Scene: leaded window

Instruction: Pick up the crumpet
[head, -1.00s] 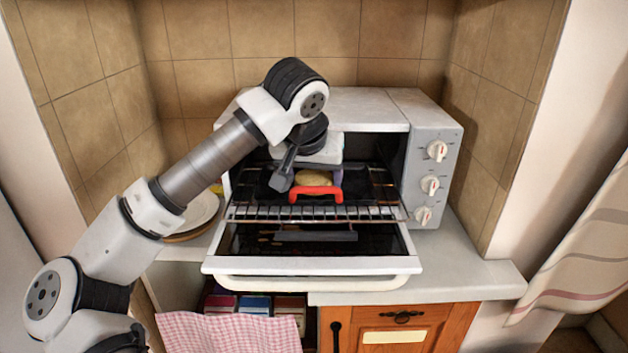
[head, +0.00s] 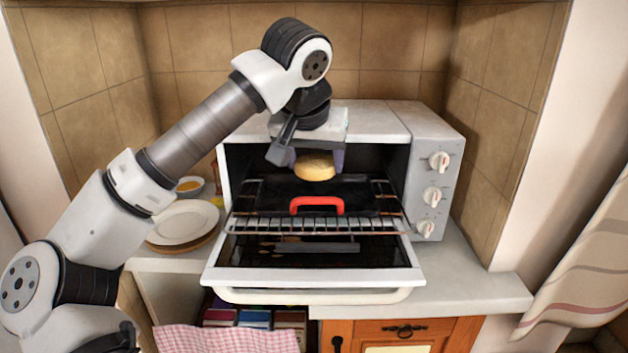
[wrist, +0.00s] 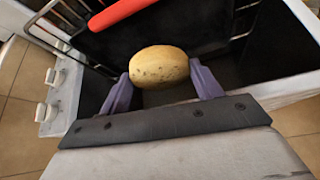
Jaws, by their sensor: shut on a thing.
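The crumpet (head: 315,167) is round and golden. My gripper (head: 316,162) is shut on it and holds it above the dark tray (head: 268,197), in the open front of the toaster oven. In the wrist view the crumpet (wrist: 159,66) sits between the two purple fingertips (wrist: 163,85), one at each side. The tray has a red handle (head: 317,203) at its front edge and looks empty.
The toaster oven (head: 424,170) has its door (head: 310,277) folded down and a wire rack (head: 305,224) pulled forward. White plates (head: 184,222) and a small bowl (head: 189,186) stand at the left. A checked cloth (head: 228,338) hangs below. Bare counter lies at the right.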

